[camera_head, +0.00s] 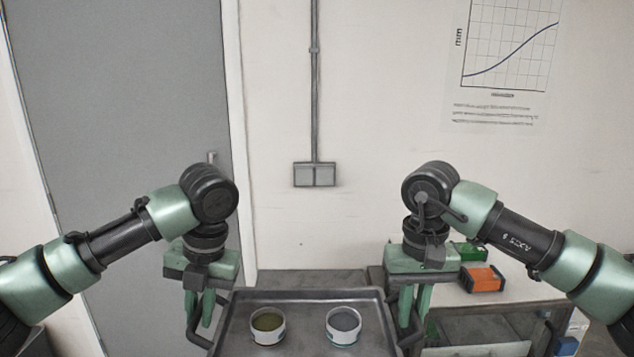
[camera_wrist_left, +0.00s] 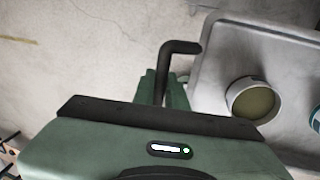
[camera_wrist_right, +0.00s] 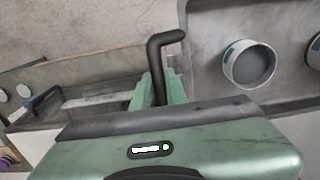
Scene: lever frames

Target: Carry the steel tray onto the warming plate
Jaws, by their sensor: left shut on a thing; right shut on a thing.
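The steel tray (camera_head: 304,300) is a grey rectangular tray at the bottom middle of the head view, with a dark bar handle on each side. Two white cups stand in it: the left cup (camera_head: 268,325) has olive contents, the right cup (camera_head: 343,326) grey contents. My left gripper (camera_head: 208,312) is shut on the tray's left handle (camera_wrist_left: 180,47). My right gripper (camera_head: 406,308) is shut on the tray's right handle (camera_wrist_right: 155,60). The tray looks roughly level and held above the floor. Its near edge is cut off in the head view. I cannot make out the warming plate.
A workbench (camera_head: 520,288) stands at the right, with an orange box (camera_head: 482,279) and a green box (camera_head: 468,252) on it. A grey door (camera_head: 120,100) is at the left. The wall behind has a socket box (camera_head: 314,174) and a chart poster (camera_head: 505,60).

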